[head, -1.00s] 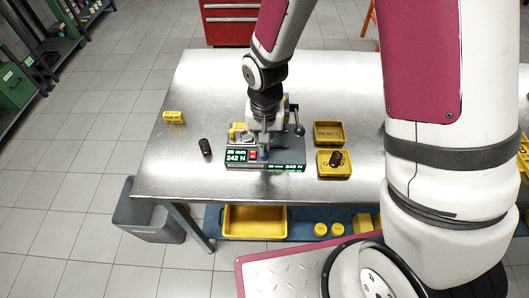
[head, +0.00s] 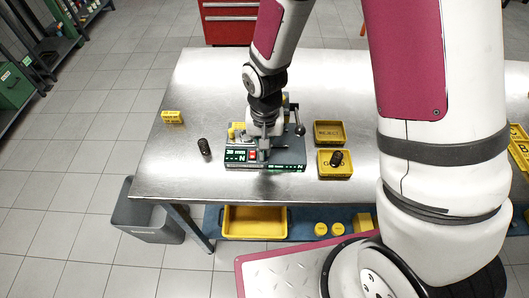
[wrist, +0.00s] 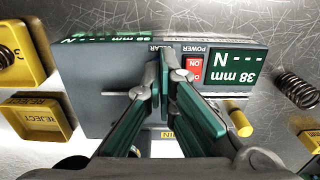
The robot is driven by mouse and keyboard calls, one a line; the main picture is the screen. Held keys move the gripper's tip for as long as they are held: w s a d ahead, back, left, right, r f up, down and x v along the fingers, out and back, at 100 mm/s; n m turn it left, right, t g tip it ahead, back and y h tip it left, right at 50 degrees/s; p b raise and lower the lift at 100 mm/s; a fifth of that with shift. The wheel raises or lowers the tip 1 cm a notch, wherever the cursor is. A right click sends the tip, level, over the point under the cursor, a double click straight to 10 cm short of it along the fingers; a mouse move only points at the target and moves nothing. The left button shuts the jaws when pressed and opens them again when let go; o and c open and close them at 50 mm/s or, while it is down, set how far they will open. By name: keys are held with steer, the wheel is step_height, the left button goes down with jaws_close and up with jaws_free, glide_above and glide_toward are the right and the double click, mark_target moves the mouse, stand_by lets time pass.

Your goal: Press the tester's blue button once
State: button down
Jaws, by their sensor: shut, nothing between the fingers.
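The grey tester (head: 292,157) stands on the metal table, and it fills the middle of the wrist view (wrist: 95,92). Its green display (wrist: 232,67) reads 38 mm with dashes before the N. A red power switch (wrist: 194,69) sits beside the fingers. My gripper (wrist: 163,58) is shut and empty, with its fingertips over the tester's front by a partly covered label ending in "EAR". My gripper also shows over the tester in the head view (head: 264,153). I cannot see the blue button; the fingers may hide it. Contact cannot be told.
A dark spring (head: 204,147) stands left of the tester on the table (head: 180,165). A yellow reject tray (head: 329,143) and a yellow tray (head: 335,176) holding a spring are at right. A lever (head: 299,128) rises at the tester's back right. A yellow box (head: 173,117) lies far left.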

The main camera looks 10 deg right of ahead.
steer(key=shift+r+p, duration=1.1)
steer(key=shift+r, duration=1.6)
